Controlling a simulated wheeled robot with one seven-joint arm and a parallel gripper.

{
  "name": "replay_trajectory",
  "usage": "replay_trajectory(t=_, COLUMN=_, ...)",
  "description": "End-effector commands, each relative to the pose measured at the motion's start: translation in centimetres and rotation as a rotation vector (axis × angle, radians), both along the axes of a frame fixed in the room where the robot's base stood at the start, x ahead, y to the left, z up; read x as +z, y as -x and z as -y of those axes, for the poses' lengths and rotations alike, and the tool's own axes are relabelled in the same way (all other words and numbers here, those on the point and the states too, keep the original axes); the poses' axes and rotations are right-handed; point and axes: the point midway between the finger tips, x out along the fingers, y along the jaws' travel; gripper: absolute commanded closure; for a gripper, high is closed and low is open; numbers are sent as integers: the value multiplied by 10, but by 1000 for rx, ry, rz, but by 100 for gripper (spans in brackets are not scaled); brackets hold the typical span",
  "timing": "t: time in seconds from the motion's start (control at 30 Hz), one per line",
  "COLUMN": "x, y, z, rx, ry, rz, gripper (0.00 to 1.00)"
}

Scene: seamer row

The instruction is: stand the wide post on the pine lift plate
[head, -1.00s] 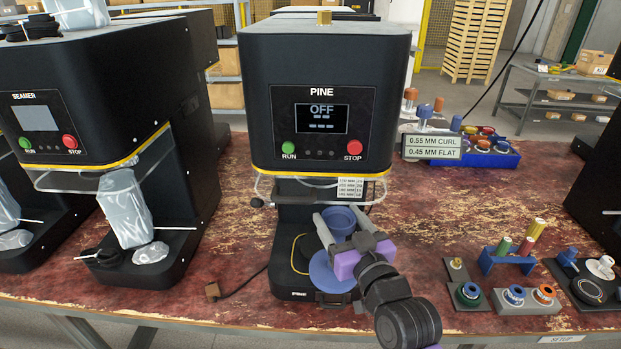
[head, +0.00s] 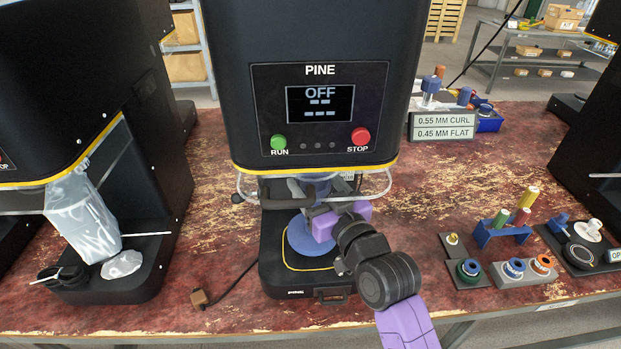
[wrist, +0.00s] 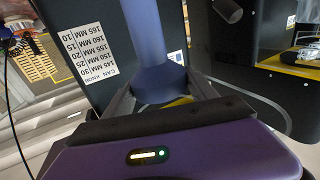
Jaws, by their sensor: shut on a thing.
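The wide post is blue, with a broad round disc (head: 303,240) at its lower end; its stem also shows in the wrist view (wrist: 150,40). My gripper (head: 318,212) is shut on the post above the disc, reaching in from the front right. The post looks roughly upright under the PINE machine's head, over its black base (head: 272,278). I cannot make out the pine lift plate apart from the base; the disc covers the middle there. I cannot tell whether the disc touches the surface below. The post's top is partly hidden by the machine head and guard.
The PINE head (head: 310,60) hangs low over the post, with a clear guard (head: 240,190) around its lower edge. Another seamer (head: 80,100) stands left. A blue rack with coloured posts (head: 500,232) and spool holders (head: 520,272) stand right. The table between is clear.

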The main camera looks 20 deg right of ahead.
Motion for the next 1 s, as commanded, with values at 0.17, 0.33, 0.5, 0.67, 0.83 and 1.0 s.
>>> replay_trajectory(t=0.17, x=-4, y=0, z=0, rx=0, ry=0, rz=2, gripper=100)
replay_trajectory(t=0.33, x=-8, y=0, z=0, rx=0, ry=0, rz=1, gripper=100)
replay_trajectory(t=0.5, x=-12, y=0, z=0, rx=0, ry=0, rz=1, gripper=100)
replay_trajectory(t=0.67, x=-12, y=0, z=0, rx=0, ry=0, rz=0, gripper=20)
replay_trajectory(t=0.83, x=-12, y=0, z=0, rx=0, ry=0, rz=0, gripper=12)
replay_trajectory(t=1.0, x=-12, y=0, z=0, rx=0, ry=0, rz=0, gripper=12)
